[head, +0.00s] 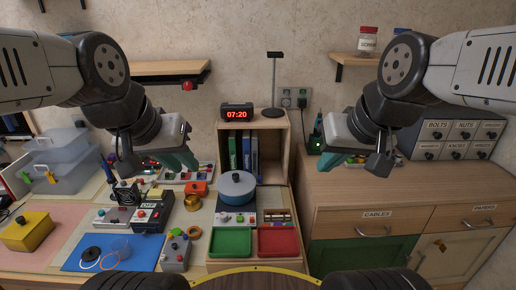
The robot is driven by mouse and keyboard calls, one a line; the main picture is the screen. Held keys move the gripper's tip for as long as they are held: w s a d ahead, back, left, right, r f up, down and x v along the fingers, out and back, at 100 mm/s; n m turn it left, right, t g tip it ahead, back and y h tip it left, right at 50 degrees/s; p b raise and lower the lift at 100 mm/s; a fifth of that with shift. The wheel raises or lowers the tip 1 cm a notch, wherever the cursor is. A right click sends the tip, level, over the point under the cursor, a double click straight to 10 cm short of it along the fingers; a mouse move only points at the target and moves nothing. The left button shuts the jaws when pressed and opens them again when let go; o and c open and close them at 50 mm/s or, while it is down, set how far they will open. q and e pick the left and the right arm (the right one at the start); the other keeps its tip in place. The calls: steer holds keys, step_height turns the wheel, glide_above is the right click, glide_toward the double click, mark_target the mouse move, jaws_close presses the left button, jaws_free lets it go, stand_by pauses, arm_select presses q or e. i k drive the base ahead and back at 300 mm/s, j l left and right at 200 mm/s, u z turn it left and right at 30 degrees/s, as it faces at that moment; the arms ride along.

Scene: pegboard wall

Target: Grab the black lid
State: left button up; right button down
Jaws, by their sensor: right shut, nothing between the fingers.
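A small black round lid (91,253) lies flat on the blue mat (75,265) at the lower left of the table. A clear cup or jar (121,248) stands close to its right, and thin rings lie just below it. My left gripper (182,160) is raised above the table, to the right of the lid and apart from it; I cannot tell whether its teal fingers are open. My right gripper (332,160) is shut and empty, far to the right near the wooden cabinet.
A blue pot (237,188) stands on a device at mid-table. Green (230,241) and red (278,242) trays are in front. A yellow box (26,231) lies left of the mat. A grey button box (175,254) stands just right of the mat.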

mark_target(92, 253)
steer(key=u, duration=1.8)
steer(key=i+j+z, duration=0.2)
steer(key=z, duration=0.15)
steer(key=i+j+z, duration=0.3)
steer(key=k+l, duration=0.05)
steer(key=k, duration=0.05)
